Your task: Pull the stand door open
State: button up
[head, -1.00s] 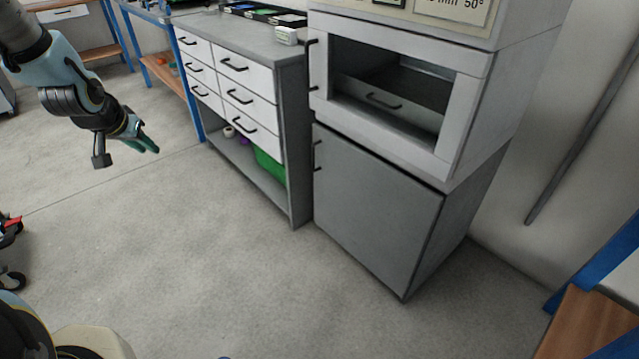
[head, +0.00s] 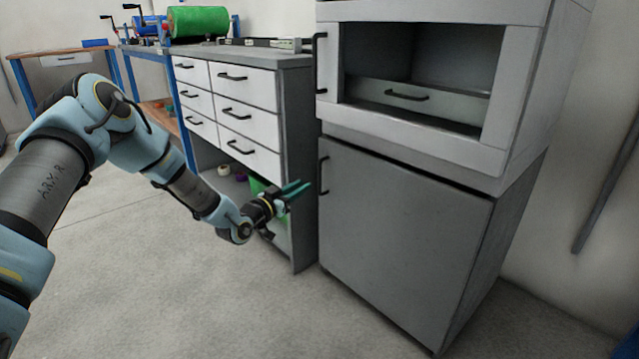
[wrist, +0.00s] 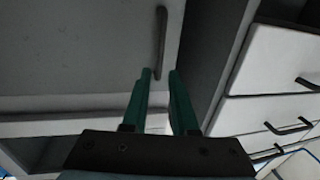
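The grey stand door (head: 400,235) is shut, below the open-fronted oven unit. Its dark upright handle (head: 323,175) is at the door's upper left edge. My gripper (head: 305,187) is just left of the handle, its green fingers pointing at it. In the wrist view the fingers (wrist: 160,75) are apart with nothing held. The handle (wrist: 161,40) shows past the fingertips, and its near end lines up with the gap between them. Whether the fingers touch it I cannot tell.
A drawer cabinet (head: 300,160) with white drawers stands close left of the stand, beside my gripper. The oven unit (head: 410,130) sits above the door. The floor (head: 250,310) in front of the door is clear.

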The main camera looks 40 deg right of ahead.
jog(key=b, duration=0.2)
send_over(320, 195)
jog(key=shift+w+d, duration=0.15)
jog(key=shift+w, duration=0.1)
grip_shut()
dwell(1.3)
